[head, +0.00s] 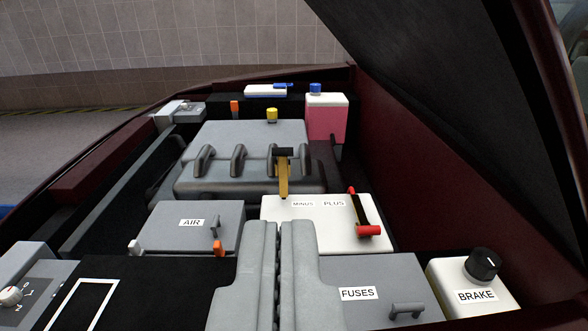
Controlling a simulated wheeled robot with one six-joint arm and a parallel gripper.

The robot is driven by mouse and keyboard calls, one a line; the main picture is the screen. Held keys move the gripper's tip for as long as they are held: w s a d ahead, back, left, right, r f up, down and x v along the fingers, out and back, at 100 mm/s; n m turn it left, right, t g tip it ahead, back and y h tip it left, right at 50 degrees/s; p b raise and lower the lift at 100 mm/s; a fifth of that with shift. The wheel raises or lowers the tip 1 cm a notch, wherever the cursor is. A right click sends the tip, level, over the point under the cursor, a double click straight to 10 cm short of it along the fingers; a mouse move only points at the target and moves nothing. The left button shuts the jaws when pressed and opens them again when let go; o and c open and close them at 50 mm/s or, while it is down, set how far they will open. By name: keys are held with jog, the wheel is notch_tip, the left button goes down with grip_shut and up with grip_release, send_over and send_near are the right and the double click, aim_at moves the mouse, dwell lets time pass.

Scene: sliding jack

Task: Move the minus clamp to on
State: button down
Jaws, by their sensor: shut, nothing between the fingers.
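The white battery box (325,230) carries the labels MINUS (303,204) and PLUS (334,204). The minus clamp (283,178) looks like a yellow strip with a black end at the top. It rises behind the MINUS label, in front of the grey engine block. I cannot tell whether it touches the battery. A red-and-black clamp (368,230) lies at the battery's right, by PLUS. My gripper (279,228) is shut and empty at the lower middle, in front of the minus clamp and apart from it in the picture. It hides part of the battery's front.
The grey AIR box (180,232) is left of the battery. The FUSES box (382,278) and the BRAKE box (468,296) with a black knob are at front right. The engine block (245,138) stands behind. The raised hood (450,80) slopes over the right.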

jog(key=w+f+g, duration=0.2)
jog(key=w+g, duration=0.1)
jog(key=w, duration=1.4)
jog(key=w+f+g, duration=0.2)
jog(key=w+g, duration=0.1)
jog(key=w, duration=1.4)
jog(key=shift+w+a+f+g, duration=0.1)
jog(key=shift+w+f+g, duration=0.3)
jog(key=shift+w+f, duration=1.95)
jog(key=shift+w+a+f+g, duration=0.1)
jog(key=shift+w+f+g, duration=0.3)
jog(key=shift+w+f, duration=1.9)
jog(key=shift+w+a+f+g, duration=0.1)
jog(key=shift+w+f+g, duration=0.3)
jog(key=shift+w+f, duration=1.9)
jog(key=shift+s+f, duration=0.25)
